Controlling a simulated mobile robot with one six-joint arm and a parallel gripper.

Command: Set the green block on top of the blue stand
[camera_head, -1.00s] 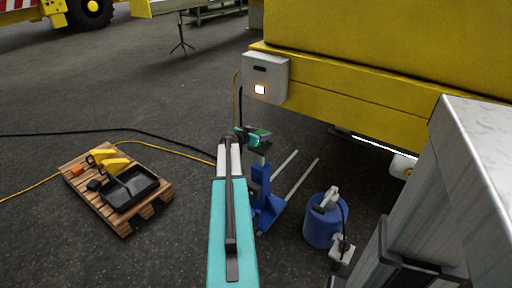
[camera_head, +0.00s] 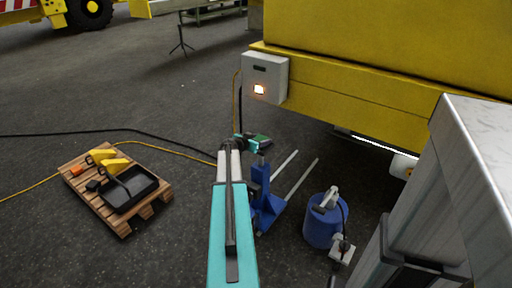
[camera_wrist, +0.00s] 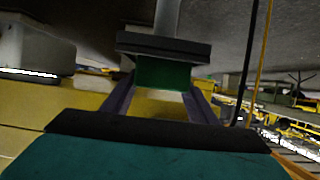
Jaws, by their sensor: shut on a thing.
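The green block (camera_wrist: 163,76) is between the two fingers of my gripper (camera_wrist: 162,88) in the wrist view, which looks turned upside down. A dark plate with a grey post behind it borders the block there; I cannot tell whether they touch. In the head view, the end of my teal arm holds the small green block (camera_head: 262,140) above the top of the blue stand (camera_head: 266,205). My gripper is shut on the block. Its fingers and the gap between block and stand are too small to make out there.
A blue drum-shaped unit (camera_head: 322,224) stands right of the stand. A wooden pallet (camera_head: 112,218) with a black tray lies at left. A yellow machine body (camera_head: 370,95) with a grey box (camera_head: 264,72) is behind. A grey metal structure (camera_head: 470,170) is at right. Cables cross the floor.

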